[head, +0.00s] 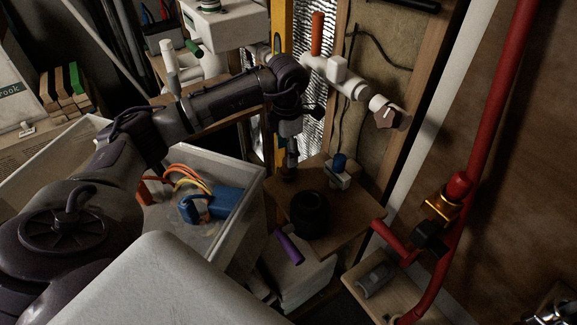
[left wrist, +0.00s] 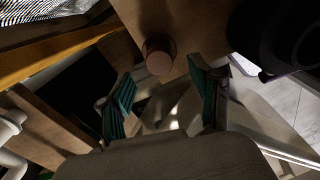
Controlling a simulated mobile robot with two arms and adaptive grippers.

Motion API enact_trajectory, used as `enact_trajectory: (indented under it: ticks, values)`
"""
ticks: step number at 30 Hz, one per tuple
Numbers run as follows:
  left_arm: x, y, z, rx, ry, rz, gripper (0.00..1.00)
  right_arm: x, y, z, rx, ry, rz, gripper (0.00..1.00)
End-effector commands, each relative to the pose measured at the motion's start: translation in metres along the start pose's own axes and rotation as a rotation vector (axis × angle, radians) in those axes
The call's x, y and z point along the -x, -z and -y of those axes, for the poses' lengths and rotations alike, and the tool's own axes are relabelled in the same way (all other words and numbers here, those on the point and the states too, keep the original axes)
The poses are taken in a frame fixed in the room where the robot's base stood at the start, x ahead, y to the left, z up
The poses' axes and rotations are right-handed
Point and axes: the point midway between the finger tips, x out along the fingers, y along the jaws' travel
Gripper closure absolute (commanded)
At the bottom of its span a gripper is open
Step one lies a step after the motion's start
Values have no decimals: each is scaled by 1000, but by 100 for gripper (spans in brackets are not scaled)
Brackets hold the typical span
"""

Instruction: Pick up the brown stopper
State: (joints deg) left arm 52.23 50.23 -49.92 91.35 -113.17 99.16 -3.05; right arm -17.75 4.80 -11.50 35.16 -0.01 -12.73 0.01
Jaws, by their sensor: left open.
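The brown stopper (left wrist: 158,54) is a small, round, reddish-brown piece with a flat end. In the left wrist view it stands at a wooden board (left wrist: 172,18), just ahead of the fingertips and roughly between them. My left gripper (left wrist: 161,80) is open, with a green-padded finger to either side and nothing held. In the head view my left gripper (head: 291,155) points down over the back left part of the small wooden shelf (head: 345,210). The stopper is too dark and too close to the gripper to make out clearly there. My right gripper is not in view.
A black round object (head: 310,214) stands on the shelf's front, close to the gripper. A blue-topped fitting (head: 340,170) stands behind it. A clear bin (head: 240,205) with a blue item and orange cables is left. Red pipes (head: 490,110) run along the right.

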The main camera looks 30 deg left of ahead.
Motion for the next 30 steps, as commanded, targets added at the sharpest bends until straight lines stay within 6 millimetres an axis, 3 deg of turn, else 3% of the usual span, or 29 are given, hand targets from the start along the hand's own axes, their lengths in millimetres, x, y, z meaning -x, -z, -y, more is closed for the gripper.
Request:
enact_trajectory:
  ticks: [3,11,18,27,30]
  values:
    - [-18,0,0,0,3,0,36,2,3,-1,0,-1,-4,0]
    - [-38,-1,1,0,3,-1,36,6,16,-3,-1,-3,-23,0]
    - [-72,-2,2,0,2,-1,36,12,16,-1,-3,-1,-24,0]
    - [-79,-3,2,0,0,1,36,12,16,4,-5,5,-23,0]
    - [-79,-3,2,0,0,1,49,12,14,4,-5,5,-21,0]
